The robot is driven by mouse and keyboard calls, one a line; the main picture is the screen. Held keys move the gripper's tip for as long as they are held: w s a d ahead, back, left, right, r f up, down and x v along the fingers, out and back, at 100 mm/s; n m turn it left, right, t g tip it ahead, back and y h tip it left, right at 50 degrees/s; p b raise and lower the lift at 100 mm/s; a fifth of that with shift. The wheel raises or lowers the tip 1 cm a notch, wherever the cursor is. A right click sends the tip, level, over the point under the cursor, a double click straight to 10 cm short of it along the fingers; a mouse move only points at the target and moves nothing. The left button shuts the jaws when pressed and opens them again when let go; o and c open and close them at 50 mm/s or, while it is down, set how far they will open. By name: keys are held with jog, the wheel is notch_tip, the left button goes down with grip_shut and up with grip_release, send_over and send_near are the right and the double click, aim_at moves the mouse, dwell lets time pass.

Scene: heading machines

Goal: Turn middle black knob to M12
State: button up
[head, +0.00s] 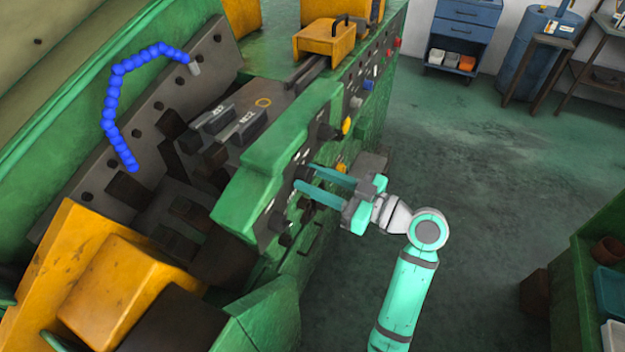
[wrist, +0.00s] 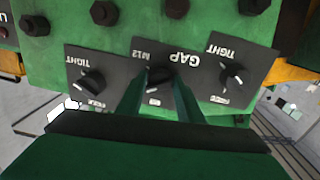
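The middle black knob (wrist: 159,76) sits on a dark plate marked GAP, in the middle of a row of three in the wrist view. The lettering is upside down there, with M12 to the knob's upper left and a small pale label below it. Which mark the knob points to is unclear. My gripper (wrist: 160,84) has its two fingers apart, one on each side of the middle knob. I see no clear contact with it. In the head view, my gripper (head: 304,177) reaches the machine's front panel with its fingers spread, and they partly hide the knobs.
Black knobs marked TIGHT stand at left (wrist: 92,84) and right (wrist: 235,75) of the middle one, close to my fingers. Several dark bolts line the green panel (wrist: 170,25). Open floor (head: 450,150) lies right of the machine. A green bench (head: 575,285) stands at far right.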

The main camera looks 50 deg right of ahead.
jog(key=shift+a, duration=0.15)
jog(key=shift+s+m, duration=0.15)
jog(key=shift+m, duration=0.15)
dwell(0.5)
jog(key=m, duration=0.5)
jog(key=shift+w+a+r+g, duration=0.1)
jog(key=shift+w+a+g, duration=0.1)
jog(key=shift+w+g, duration=0.1)
jog(key=m, duration=0.3)
jog(key=shift+a, duration=0.1)
jog(key=shift+s+d+r+m+y, duration=0.1)
jog(key=shift+s+m+y, duration=0.1)
jog(key=shift+m, duration=0.5)
jog(key=shift+s+d+m+y, duration=0.1)
jog(key=shift+m+y, duration=0.1)
jog(key=shift+m, duration=0.5)
